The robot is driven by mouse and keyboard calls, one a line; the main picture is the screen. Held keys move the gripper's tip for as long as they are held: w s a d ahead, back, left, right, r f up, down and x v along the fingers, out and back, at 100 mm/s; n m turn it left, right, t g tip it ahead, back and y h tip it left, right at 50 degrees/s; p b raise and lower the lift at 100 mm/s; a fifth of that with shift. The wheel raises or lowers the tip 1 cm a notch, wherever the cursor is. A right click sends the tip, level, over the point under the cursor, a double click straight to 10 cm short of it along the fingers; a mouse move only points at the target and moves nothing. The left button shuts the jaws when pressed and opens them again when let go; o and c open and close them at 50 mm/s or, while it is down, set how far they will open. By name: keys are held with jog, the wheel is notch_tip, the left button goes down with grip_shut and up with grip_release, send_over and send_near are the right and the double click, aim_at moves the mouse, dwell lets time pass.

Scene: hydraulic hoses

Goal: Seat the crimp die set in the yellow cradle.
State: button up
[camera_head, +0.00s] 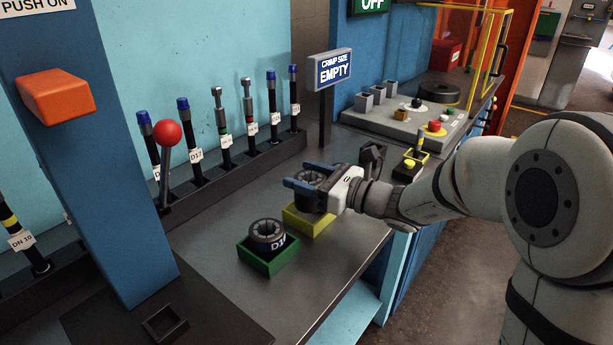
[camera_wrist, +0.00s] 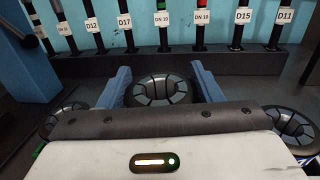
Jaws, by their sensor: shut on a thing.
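My gripper (camera_head: 305,178) has its blue fingers shut on a dark, round crimp die set (camera_head: 312,177). In the wrist view the segmented ring of this die set (camera_wrist: 160,90) sits between the two fingers. It is over the yellow cradle (camera_head: 301,222) on the steel bench. The fingers and die set hide part of the cradle, and I cannot tell whether the die set touches its floor. Another die set (camera_head: 267,233), with a label partly readable as "D1", sits in a green cradle (camera_head: 266,264) to the left and nearer.
A rack (camera_head: 235,170) of tagged hoses runs along the back wall. A sign (camera_head: 333,69) reads "CRIMP SIZE EMPTY". A control panel (camera_head: 400,120) with buttons stands behind and right. A red-knobbed lever (camera_head: 167,134) stands left. Bare bench lies in front of the cradles.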

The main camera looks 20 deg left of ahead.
jog(key=shift+f+b, duration=1.85)
jog(key=shift+f, duration=0.35)
jog(key=o, duration=1.6)
jog(key=shift+o, duration=0.2)
jog(key=shift+f, duration=0.1)
jog(key=v, duration=0.8)
jog(key=shift+p, duration=0.3)
jog(key=shift+a, duration=0.1)
